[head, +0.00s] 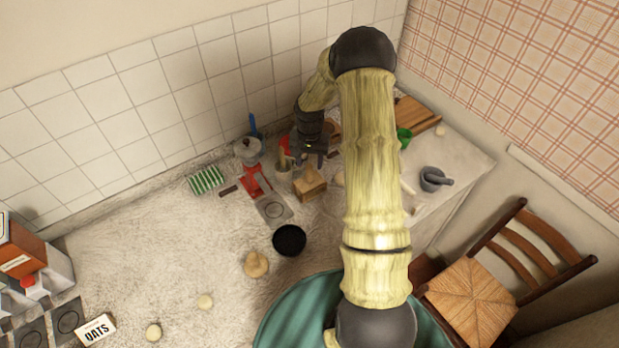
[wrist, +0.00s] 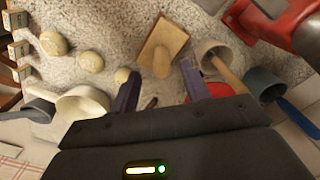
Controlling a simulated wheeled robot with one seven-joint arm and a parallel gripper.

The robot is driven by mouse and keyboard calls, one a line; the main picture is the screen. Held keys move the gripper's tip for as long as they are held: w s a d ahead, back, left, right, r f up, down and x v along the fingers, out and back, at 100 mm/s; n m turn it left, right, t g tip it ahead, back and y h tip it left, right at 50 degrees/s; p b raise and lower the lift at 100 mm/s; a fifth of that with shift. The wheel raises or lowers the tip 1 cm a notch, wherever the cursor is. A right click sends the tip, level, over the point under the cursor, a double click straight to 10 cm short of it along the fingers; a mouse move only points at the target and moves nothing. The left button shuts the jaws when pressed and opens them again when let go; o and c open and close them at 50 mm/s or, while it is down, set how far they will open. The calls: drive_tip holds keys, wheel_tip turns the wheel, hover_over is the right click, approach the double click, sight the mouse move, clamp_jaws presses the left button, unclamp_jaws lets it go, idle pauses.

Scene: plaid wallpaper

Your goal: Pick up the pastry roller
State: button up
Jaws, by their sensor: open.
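I cannot pick out the pastry roller with certainty. My gripper (head: 313,158) is above the back of the counter, near the crock and a wooden block (head: 310,184). In the wrist view my gripper (wrist: 161,84) is open, with nothing held between its fingers. The block also shows just beyond them (wrist: 163,45).
A red appliance (head: 255,183), a pot (head: 248,149) and a black bowl (head: 289,240) stand left of my gripper. The tiled wall (head: 165,90) is close behind. The counter's left middle is fairly clear.

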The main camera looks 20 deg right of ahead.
sight(309, 165)
drive_tip(key=shift+w+f+p, duration=0.15)
drive_tip(key=shift+f+p, duration=1.3)
drive_tip(key=shift+f, duration=0.95)
clamp_jaws()
drive_tip(key=shift+r, duration=0.1)
wheel_tip(309, 165, up, 10)
drive_tip(key=b, duration=0.4)
